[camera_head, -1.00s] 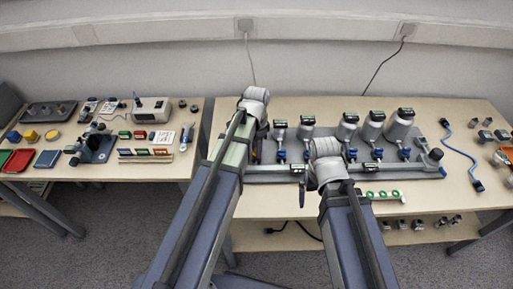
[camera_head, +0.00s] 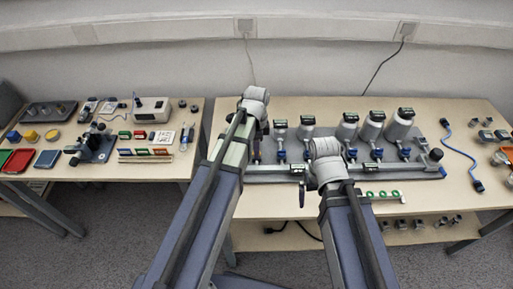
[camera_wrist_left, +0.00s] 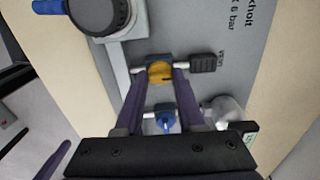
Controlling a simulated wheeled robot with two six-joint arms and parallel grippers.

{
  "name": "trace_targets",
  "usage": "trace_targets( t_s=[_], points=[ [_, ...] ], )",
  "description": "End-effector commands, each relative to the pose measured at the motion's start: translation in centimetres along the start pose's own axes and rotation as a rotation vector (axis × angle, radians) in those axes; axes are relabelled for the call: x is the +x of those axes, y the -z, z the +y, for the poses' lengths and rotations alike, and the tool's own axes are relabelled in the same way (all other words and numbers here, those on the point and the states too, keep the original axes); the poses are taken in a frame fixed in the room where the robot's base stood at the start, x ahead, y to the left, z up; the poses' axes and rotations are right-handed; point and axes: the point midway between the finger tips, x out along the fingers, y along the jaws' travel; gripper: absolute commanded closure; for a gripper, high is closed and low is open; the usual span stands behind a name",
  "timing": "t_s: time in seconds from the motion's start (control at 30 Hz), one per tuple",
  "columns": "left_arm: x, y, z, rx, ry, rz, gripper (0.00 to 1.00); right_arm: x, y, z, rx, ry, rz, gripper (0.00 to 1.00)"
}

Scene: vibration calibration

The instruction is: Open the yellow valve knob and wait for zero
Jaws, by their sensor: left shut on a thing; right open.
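The yellow valve knob (camera_wrist_left: 159,72) sits on a grey panel with printed lettering in the left wrist view. The two purple fingers of my left gripper (camera_wrist_left: 158,80) are shut on the knob, one on each side. In the head view my left gripper (camera_head: 256,153) is over the left end of the grey rig (camera_head: 285,177), and my arm hides the knob. My right gripper (camera_head: 302,188) is open near the rig's front edge, partly covered by my right wrist. Small dark displays (camera_head: 281,123) stand on the rig. Their readings are too small to read.
Several grey vessels with blue valves (camera_head: 371,127) stand along the rig. A blue cable (camera_head: 459,151) and metal fittings lie to the right. A separate table at left holds a microscope (camera_head: 93,144) and trays. The table behind the rig is clear.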

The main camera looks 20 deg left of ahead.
Motion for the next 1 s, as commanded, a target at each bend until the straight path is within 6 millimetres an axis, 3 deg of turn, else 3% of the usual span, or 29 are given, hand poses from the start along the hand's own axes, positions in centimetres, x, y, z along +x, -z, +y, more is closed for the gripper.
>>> trace_targets(
  t_s=[0.23,0.27,0.5,1.0],
  points=[
    [0.0,0.0,0.0,0.001,0.000,0.000,1.00,0.0,0.0,0.0,0.000,0.000,0.000,0.00],
    [0.0,0.0,0.0,0.001,0.000,0.000,0.60,0.0,0.0,0.0,0.000,0.000,0.000,0.00],
    [0.0,0.0,0.0,0.000,0.000,0.000,0.33,0.0,0.0,0.0,0.000,0.000,0.000,0.00],
    [-1.1,0.0,0.0,0.000,0.000,0.000,0.32,-1.1,-0.1,0.1,0.000,0.000,0.000,0.00]
  ],
)
